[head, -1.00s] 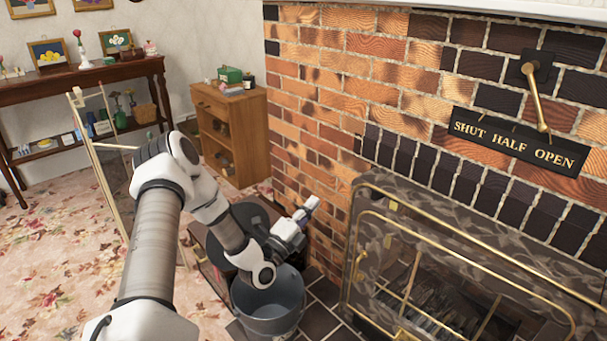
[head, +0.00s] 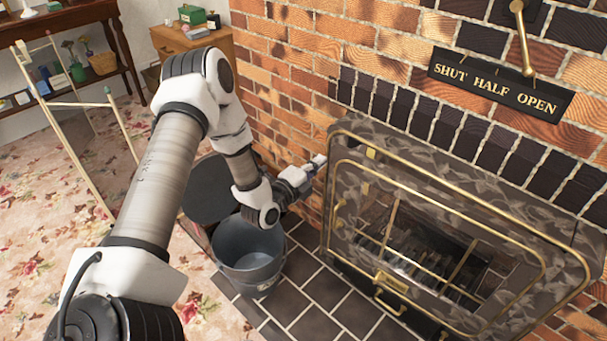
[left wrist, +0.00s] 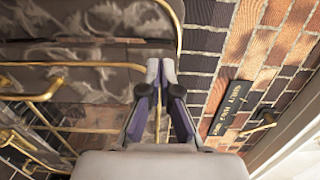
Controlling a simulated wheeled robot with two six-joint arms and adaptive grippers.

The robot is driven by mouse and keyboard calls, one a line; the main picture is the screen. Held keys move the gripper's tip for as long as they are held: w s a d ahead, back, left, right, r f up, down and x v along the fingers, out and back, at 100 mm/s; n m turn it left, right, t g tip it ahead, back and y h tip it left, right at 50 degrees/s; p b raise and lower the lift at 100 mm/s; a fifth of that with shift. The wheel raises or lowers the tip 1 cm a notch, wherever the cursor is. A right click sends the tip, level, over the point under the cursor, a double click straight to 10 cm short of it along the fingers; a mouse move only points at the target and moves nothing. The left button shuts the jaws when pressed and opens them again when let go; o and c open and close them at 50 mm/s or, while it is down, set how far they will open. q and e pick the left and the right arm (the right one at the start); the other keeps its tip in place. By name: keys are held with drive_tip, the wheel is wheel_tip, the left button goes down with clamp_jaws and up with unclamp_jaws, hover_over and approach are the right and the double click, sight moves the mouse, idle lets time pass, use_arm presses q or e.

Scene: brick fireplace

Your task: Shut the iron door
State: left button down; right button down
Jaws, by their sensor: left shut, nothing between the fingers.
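The iron door (head: 440,195) is the dark, leaf-patterned front with brass trim at the fireplace, on the right of the head view. Brass bars and a dark opening show through its middle. I cannot tell how far it stands open. My left gripper (head: 322,161) is shut and empty, beside the door's upper left edge. I cannot tell whether it touches. In the left wrist view, the closed fingertips (left wrist: 160,68) lie in front of the patterned panel (left wrist: 90,22) and a curved brass rail. My right gripper is not in view.
A grey bucket (head: 248,262) stands on the dark hearth tiles (head: 305,325) below my left arm. A sign reading SHUT HALF OPEN (head: 500,83) and a brass lever (head: 523,40) are on the brick wall. A wooden-framed stand (head: 85,150) is at the left.

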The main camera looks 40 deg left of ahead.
sight(331, 152)
use_arm(q)
drive_tip(key=shift+w, duration=1.6)
